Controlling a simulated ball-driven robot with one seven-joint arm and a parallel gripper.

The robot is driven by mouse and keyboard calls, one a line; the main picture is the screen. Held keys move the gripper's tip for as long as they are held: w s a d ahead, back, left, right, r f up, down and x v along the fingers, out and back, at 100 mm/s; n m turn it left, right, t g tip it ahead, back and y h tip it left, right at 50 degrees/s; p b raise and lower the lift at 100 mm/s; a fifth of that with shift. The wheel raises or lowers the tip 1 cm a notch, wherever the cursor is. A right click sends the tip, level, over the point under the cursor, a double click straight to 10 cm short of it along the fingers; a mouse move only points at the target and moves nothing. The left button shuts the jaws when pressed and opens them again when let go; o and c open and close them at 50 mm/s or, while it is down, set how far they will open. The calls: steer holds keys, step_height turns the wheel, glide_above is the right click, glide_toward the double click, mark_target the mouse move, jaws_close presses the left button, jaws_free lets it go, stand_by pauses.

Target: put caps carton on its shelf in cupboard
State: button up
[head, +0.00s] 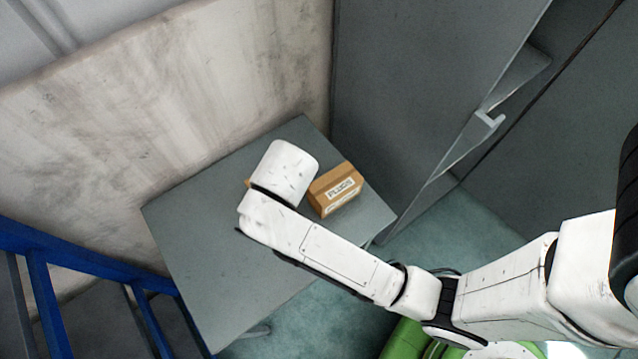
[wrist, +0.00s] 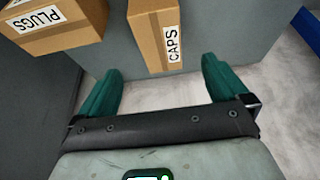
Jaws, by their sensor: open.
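The caps carton (wrist: 155,38) is a brown box with a white CAPS label. In the wrist view it lies on the grey table, ahead of and between the two green fingers of my gripper (wrist: 160,72). The gripper is open, and no finger is seen touching the carton. In the head view my arm's end hides the gripper and nearly all of this carton; only a small brown edge (head: 248,183) shows. A tall grey cupboard (head: 410,90) with a handle (head: 489,119) stands at the right. Its shelves are not in view.
The plugs carton (head: 334,190) sits on the grey table (head: 200,240), right of my arm's end; it also shows in the wrist view (wrist: 50,22). A blue frame (head: 90,262) stands at the left. A stained wall panel (head: 170,90) is behind. The table's left part is bare.

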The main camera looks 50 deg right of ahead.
steer(key=s+d+f+n+g+y, duration=0.1)
steer(key=s+d+f+n+g, duration=0.15)
steer(key=s, duration=0.65)
steer(key=s+d+f+n+g, duration=0.15)
steer(key=s+d, duration=0.25)
steer(key=s, duration=0.5)
steer(key=w+a+m+t, duration=0.1)
steer(key=w+a, duration=0.1)
steer(key=w, duration=0.4)
steer(key=w+a+m+t, duration=0.1)
steer(key=w+a, duration=0.1)
steer(key=w, duration=0.3)
steer(key=w+a+m+t+h, duration=0.1)
steer(key=w+a+m, duration=0.1)
steer(key=w, duration=0.4)
steer(key=shift+w+r+t, duration=0.25)
steer(key=shift+w+t, duration=0.05)
steer(key=shift+t, duration=0.1)
steer(key=x, duration=0.4)
steer(key=shift+w+a+f, duration=0.1)
steer(key=shift+w, duration=0.15)
steer(key=x, duration=0.5)
steer(key=shift+w+f, duration=0.2)
steer(key=shift+w, duration=0.25)
steer(key=shift+w+f, duration=0.1)
steer(key=shift+f, duration=0.2)
steer(key=shift+f, duration=0.2)
